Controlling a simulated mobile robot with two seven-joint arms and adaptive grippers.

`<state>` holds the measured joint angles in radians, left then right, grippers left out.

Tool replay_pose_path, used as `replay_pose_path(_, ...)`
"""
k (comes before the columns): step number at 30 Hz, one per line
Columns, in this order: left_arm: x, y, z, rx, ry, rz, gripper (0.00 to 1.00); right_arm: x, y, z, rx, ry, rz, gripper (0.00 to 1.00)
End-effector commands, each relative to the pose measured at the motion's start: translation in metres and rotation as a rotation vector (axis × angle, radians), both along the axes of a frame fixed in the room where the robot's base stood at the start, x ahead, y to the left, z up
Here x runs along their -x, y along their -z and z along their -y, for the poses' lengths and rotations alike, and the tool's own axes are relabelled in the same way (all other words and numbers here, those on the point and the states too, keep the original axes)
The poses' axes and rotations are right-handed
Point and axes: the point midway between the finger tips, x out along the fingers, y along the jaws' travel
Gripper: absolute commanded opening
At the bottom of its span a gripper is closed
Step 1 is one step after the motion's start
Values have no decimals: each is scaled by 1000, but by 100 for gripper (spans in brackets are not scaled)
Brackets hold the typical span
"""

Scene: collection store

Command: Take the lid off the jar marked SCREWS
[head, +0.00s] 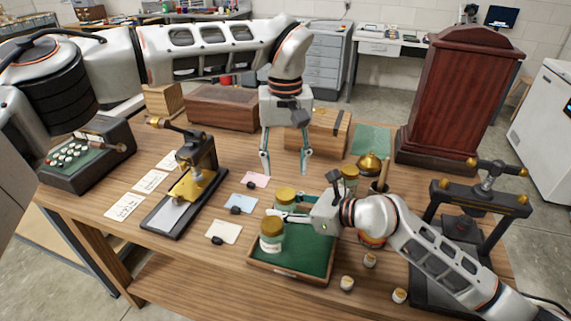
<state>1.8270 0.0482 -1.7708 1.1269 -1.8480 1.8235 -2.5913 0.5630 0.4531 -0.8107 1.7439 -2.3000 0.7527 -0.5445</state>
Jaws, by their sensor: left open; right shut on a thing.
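A green-lined tray (318,255) near the table's front middle holds a front jar (271,243) with a gold lid and a pale label too small to read. A rear jar (286,196), also gold-lidded, stands just behind it, its lower part hidden. My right gripper (284,215) reaches in from the right and is shut on what looks like the rear jar's body, between the two lids. My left gripper (285,170) hangs open and empty, fingers down, above and behind the rear jar. I cannot read which jar says SCREWS.
Another gold-lidded jar (350,175) and a brass bell (369,162) stand right of centre. A brass-bedded press (195,183) stands left, a black press (465,230) right, a wooden cabinet (458,95) behind. Cards lie left of the tray.

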Motion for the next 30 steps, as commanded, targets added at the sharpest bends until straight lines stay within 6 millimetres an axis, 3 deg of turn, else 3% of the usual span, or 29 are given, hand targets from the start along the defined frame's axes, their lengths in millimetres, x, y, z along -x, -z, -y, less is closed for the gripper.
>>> replay_pose_path(15,1,68,0,1,0,-3,47,0,1,0,1,0,-1,0)
replay_pose_path(27,1,75,0,0,0,-2,47,0,1,0,1,0,-1,0)
replay_pose_path(30,1,75,0,0,0,-2,23,0,1,0,1,0,-1,0)
